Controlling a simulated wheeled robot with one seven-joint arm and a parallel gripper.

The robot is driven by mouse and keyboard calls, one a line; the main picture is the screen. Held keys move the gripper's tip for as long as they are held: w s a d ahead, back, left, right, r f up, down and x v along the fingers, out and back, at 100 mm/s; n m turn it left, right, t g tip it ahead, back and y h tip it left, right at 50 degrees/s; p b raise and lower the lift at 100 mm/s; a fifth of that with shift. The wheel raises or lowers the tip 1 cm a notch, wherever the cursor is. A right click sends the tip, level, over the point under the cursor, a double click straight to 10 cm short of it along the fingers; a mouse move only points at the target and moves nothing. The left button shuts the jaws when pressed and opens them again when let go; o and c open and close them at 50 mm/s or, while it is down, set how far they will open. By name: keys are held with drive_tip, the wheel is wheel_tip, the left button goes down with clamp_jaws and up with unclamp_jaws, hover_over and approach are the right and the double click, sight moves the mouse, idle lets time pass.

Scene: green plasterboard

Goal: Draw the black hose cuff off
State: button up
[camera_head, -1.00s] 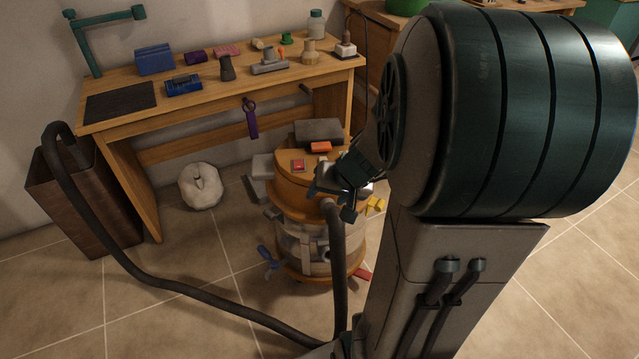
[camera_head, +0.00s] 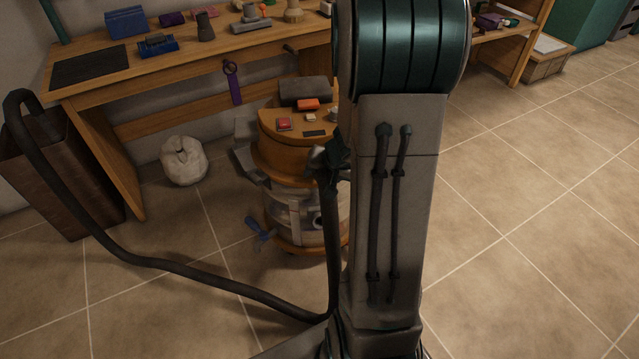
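The black hose (camera_head: 180,268) runs from the brown bin at the left across the floor, then rises almost straight up in front of the round wooden-topped machine (camera_head: 285,150). Its upper end meets my gripper (camera_head: 322,160), just in front of the machine's right side. The cuff cannot be told apart from the dark hose end and gripper there. My gripper is small and dark in this view, partly hidden by my arm. Whether its fingers are closed on the cuff cannot be seen. My arm also hides the machine's right side.
A workbench (camera_head: 200,62) with tools stands behind. A white bag (camera_head: 184,160) lies under it. The floor to the right is open.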

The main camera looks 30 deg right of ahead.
drive_tip(key=shift+b+x, duration=0.4)
drive_tip(key=shift+x, duration=1.05)
drive_tip(key=c, duration=1.2)
drive_tip(key=shift+s+r, duration=0.1)
drive_tip(key=shift+s+a+r, duration=0.3)
drive_tip(key=shift+s+r, duration=0.25)
drive_tip(key=shift+s, duration=0.35)
drive_tip(key=shift+s+a+r, duration=0.3)
drive_tip(key=shift+s+r, duration=0.3)
drive_tip(key=shift+s, duration=0.35)
drive_tip(key=shift+s+a+r, duration=0.35)
drive_tip(key=shift+s+r, duration=0.2)
drive_tip(key=shift+s, duration=0.35)
drive_tip(key=shift+p, duration=0.3)
drive_tip(key=shift+r+p, duration=1.75)
drive_tip(key=shift+r, duration=0.5)
